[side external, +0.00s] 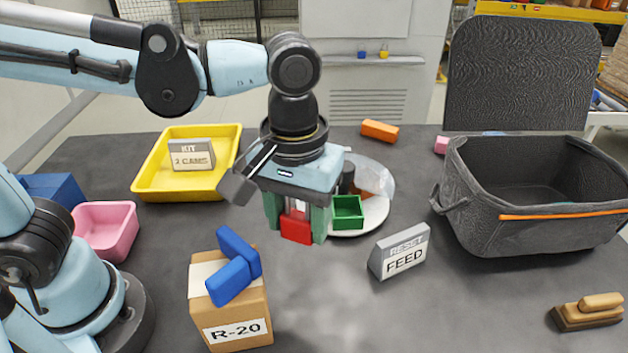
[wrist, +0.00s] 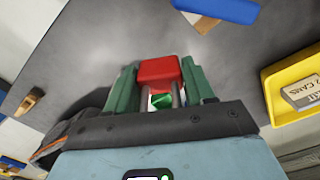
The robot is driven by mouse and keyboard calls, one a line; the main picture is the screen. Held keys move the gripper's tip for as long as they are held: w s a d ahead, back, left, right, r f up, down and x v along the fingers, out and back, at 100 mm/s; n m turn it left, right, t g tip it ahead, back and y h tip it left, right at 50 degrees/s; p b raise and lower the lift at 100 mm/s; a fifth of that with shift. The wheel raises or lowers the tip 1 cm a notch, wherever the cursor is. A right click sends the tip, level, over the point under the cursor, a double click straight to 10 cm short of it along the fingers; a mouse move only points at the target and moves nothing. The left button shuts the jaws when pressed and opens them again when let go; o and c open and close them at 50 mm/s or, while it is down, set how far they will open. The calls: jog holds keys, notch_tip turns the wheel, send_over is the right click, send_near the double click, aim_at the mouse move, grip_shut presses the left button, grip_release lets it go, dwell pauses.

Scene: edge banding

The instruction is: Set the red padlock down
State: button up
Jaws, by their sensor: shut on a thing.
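The red padlock (side external: 297,228) is between the green fingers of my gripper (side external: 297,222), which is shut on it. The padlock's red body hangs below the fingertips with its pale shackle up between the fingers. In the side view it appears above the dark table (side external: 335,310), though the gap under it is hard to judge. In the wrist view the padlock (wrist: 159,72) shows its red body between the fingertips (wrist: 160,85), with something green behind the shackle.
A small green bin (side external: 347,211) stands on a round pale plate just behind my gripper. The FEED sign (side external: 400,252) is to the right. A cardboard box (side external: 232,300) with blue pieces on it is front left. A yellow tray (side external: 143,182) and a grey basket (side external: 540,215) stand farther out.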

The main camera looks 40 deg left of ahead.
jog(key=s+d+f+m, duration=0.2)
jog(key=d, duration=0.8)
jog(key=s+d+f+m, duration=0.2)
jog(key=d, duration=0.8)
send_over(416, 332)
notch_tip(416, 332, down, 6)
jog(key=shift+s+f, duration=0.1)
jog(key=shift+s, duration=0.05)
jog(key=shift+f, duration=2.05)
jog(key=shift+f, duration=0.2)
jog(key=o, duration=1.1)
